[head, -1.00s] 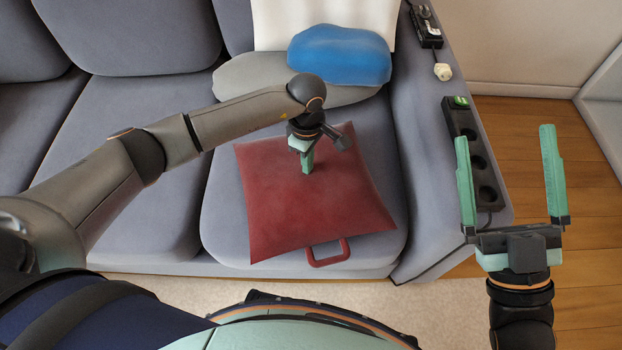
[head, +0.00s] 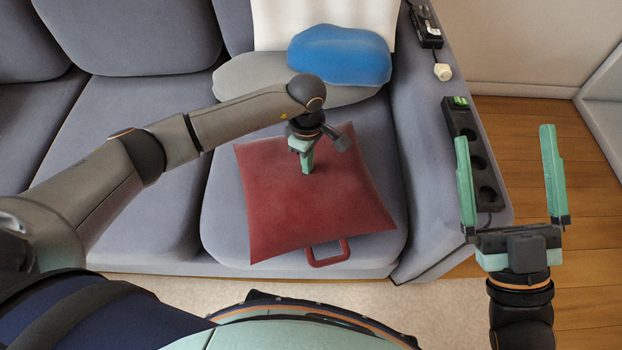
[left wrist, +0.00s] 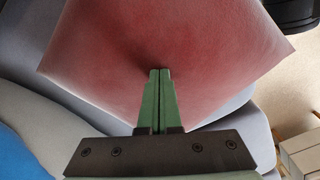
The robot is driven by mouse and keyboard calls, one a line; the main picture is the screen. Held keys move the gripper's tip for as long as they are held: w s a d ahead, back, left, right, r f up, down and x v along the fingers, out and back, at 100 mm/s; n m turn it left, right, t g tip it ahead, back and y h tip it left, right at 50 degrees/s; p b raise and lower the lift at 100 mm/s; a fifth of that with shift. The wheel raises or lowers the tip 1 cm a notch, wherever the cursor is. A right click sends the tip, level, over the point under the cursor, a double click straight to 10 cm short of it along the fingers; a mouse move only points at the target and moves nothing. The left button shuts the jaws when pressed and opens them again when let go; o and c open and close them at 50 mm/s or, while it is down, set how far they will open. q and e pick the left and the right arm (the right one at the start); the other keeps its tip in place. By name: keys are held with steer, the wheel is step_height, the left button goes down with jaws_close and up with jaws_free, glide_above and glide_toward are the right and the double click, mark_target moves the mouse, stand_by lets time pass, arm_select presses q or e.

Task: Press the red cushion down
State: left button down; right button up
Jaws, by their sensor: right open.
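The red cushion (head: 310,207) lies flat on the right seat of the grey sofa, with a red loop handle at its front edge. It also fills much of the left wrist view (left wrist: 215,45). My left gripper (head: 307,170) points down at the upper middle of the cushion, its fingers together with nothing between them. In the left wrist view its green fingertips (left wrist: 160,72) meet the cushion's surface or sit very close to it, with a dark shadow around them. My right gripper (head: 508,150) is open and empty, out over the right armrest and the floor.
A blue cushion (head: 340,55) and a grey cushion (head: 245,75) rest behind the red one. A black power strip (head: 470,135) lies on the right armrest (head: 425,170), below another black device (head: 426,28). Wooden floor shows at the right.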

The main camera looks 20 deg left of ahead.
arm_select(q)
steer(key=shift+r+p, duration=2.4)
steer(key=shift+r, duration=1.1)
step_height(320, 180, up, 12)
steer(key=p, duration=0.2)
steer(key=shift+r, duration=0.25)
steer(key=shift+s+a+f, duration=0.1)
